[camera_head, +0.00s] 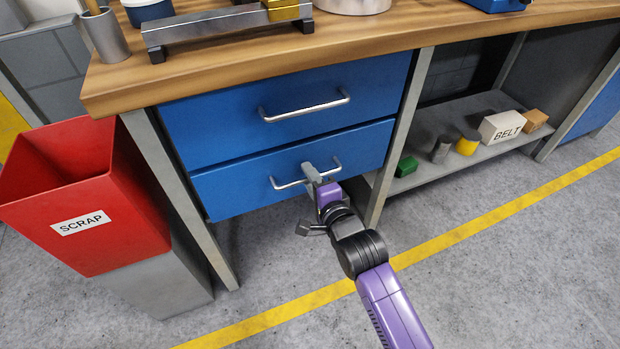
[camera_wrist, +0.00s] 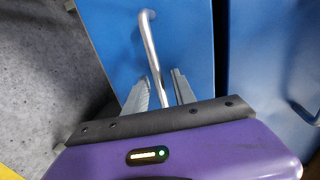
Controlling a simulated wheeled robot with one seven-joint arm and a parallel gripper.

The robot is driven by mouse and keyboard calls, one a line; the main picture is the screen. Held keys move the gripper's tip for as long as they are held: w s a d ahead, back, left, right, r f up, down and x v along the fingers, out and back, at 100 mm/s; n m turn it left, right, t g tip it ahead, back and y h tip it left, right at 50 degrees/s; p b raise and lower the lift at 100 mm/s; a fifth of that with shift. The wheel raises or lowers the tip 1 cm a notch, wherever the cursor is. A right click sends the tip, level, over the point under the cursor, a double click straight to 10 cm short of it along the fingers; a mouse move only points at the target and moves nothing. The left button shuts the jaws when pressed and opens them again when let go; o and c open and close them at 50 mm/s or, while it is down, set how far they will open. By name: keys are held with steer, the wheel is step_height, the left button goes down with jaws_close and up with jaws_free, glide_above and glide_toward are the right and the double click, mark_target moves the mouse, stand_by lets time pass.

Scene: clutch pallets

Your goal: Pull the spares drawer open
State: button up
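Two blue drawers sit under the wooden bench, an upper drawer (camera_head: 230,118) and a lower drawer (camera_head: 235,190). Both look shut, and no label naming the spares drawer is readable on either. Each has a silver bar handle. My gripper (camera_head: 312,172) is at the lower drawer's handle (camera_head: 285,185), near its middle. In the wrist view, the handle (camera_wrist: 148,42) passes between the two fingers of my gripper (camera_wrist: 160,88). The fingers look apart, with narrow gaps beside the bar. Firm contact cannot be made out.
A red SCRAP bin (camera_head: 75,190) stands left of the drawers. A low shelf (camera_head: 430,170) at the right holds several small blocks and a BELT box (camera_head: 502,127). The floor in front is clear, with a yellow line (camera_head: 470,235) across it.

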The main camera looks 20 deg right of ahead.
steer(key=shift+c, duration=0.4)
jaws_close()
stand_by(0.9)
